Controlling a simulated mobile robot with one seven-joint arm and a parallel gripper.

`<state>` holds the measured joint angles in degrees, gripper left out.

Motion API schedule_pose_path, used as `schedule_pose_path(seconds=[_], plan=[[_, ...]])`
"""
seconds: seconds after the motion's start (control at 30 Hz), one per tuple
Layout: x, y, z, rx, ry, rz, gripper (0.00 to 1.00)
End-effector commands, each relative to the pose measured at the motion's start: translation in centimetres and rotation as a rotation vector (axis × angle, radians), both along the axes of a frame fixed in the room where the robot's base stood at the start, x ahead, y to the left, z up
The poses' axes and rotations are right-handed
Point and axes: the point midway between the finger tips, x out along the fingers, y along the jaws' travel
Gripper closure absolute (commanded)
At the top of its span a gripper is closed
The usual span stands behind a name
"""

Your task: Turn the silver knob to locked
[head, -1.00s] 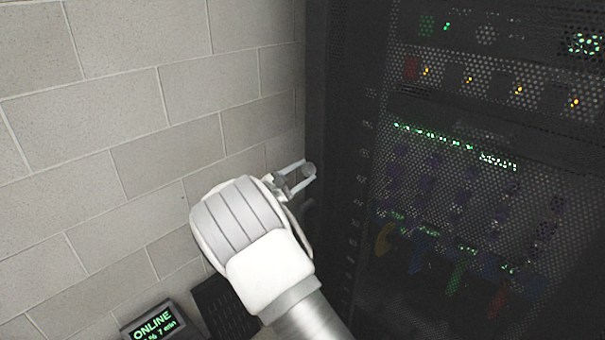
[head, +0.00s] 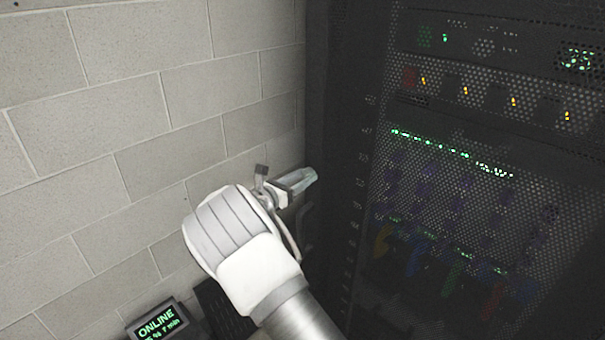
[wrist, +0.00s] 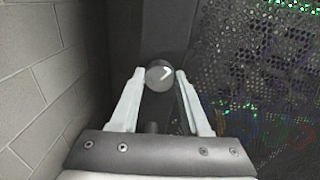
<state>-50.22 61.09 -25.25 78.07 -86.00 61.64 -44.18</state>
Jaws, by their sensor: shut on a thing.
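The silver knob (wrist: 159,77) shows in the wrist view as a grey round face with a white pointer mark slanting to the upper right. It sits between the two fingertips of my gripper (wrist: 160,74), one finger on each side. My gripper is shut on the knob. In the head view my gripper (head: 306,181) reaches to the dark left edge of the rack door, and my fingers hide the knob there. I see no readable locked marking near it.
The rack's perforated door (head: 460,190) fills the right, with lit equipment behind it. A pale block wall (head: 120,110) stands close on the left. A small screen reading ONLINE (head: 158,322) is at the bottom. A dark handle shape (wrist: 151,127) shows below the knob.

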Motion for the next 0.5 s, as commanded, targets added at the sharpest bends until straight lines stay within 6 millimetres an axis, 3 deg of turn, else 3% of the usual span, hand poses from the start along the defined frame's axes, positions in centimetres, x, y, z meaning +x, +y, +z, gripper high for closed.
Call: schedule_pose_path(seconds=[0.5], plan=[[0.08, 0.14, 0.15, -0.373, 0.292, 0.0, 1.0]])
